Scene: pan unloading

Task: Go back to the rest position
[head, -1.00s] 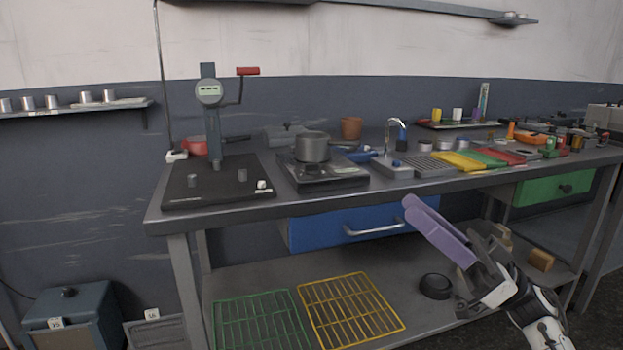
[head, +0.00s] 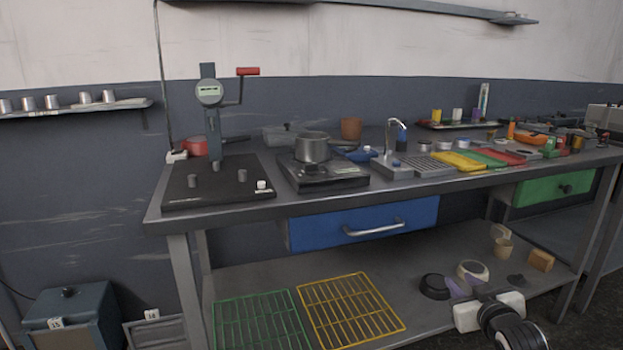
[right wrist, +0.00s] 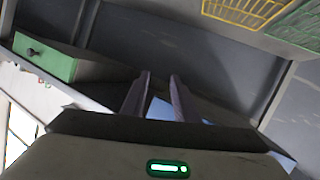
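My right gripper (head: 468,287) is low at the right of the head view, in front of the lower shelf, its purple fingers pointing away. In the right wrist view the two fingers (right wrist: 160,82) stand apart with nothing between them, so it is open and empty. My left gripper is in neither view. A grey pan (head: 312,147) with its handle to the right stands upright on the black burner (head: 322,180) on the workbench, well away from my right gripper.
The workbench (head: 300,208) has a blue drawer (head: 365,224) under its top. Green (head: 262,320) and yellow (head: 350,308) racks lie on the lower shelf. A black round thing (head: 434,286), a pale bowl (head: 473,270) and a tan block (head: 541,260) are near my right gripper.

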